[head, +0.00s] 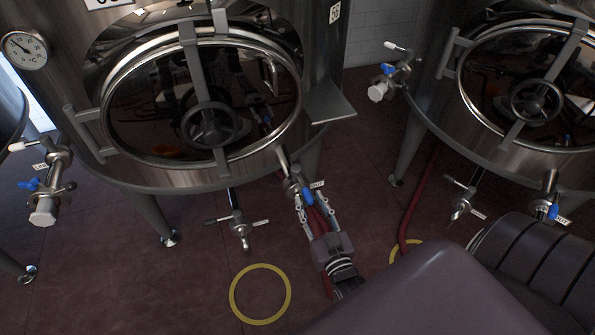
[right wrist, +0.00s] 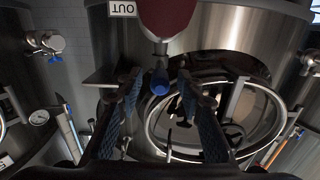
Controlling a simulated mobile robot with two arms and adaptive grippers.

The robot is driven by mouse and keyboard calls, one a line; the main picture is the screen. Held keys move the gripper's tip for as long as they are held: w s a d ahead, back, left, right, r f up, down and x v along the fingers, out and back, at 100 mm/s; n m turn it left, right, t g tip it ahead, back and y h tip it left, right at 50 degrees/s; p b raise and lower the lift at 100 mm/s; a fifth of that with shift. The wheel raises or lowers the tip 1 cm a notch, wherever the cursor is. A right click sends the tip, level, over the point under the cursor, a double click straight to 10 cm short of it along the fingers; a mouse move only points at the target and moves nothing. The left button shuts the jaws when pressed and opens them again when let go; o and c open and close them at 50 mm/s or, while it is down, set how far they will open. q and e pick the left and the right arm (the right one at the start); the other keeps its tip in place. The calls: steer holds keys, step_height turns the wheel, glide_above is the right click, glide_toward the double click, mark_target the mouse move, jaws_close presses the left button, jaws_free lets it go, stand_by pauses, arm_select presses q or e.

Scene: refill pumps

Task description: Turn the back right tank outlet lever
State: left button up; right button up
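The steel tank (head: 330,75) in the middle of the head view has an outlet valve low at its front with a blue lever (head: 306,195) and a small label (head: 317,184). My right gripper (head: 317,212) is just below this lever, fingers pointing up at it. In the right wrist view the blue lever (right wrist: 160,82) shows end-on between the two spread fingers of my right gripper (right wrist: 158,88), with a gap on each side. The gripper looks open; contact with the lever is not visible. My left gripper is not in view.
A red hose (head: 407,212) runs down near the right tank (head: 430,115), which has its own blue lever (head: 553,211). Another valve (head: 240,230) hangs left of the gripper. A yellow ring (head: 261,293) marks the floor. A metal shelf (head: 328,101) juts out above.

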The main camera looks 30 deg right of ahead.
mark_target(301, 179)
steer(key=shift+w+d+r, duration=0.15)
steer(key=shift+w+r, duration=0.1)
steer(key=shift+w, duration=0.2)
steer(key=shift+w+d+r, duration=0.15)
steer(key=shift+w+r, duration=0.05)
steer(key=shift+w, duration=0.25)
steer(key=x, duration=0.5)
steer(key=shift+w, duration=0.45)
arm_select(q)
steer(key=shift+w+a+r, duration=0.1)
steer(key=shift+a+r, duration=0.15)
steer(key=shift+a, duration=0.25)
arm_select(e)
steer(key=shift+c, duration=0.2)
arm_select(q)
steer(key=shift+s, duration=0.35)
arm_select(e)
steer(key=shift+f, duration=0.1)
jaws_close()
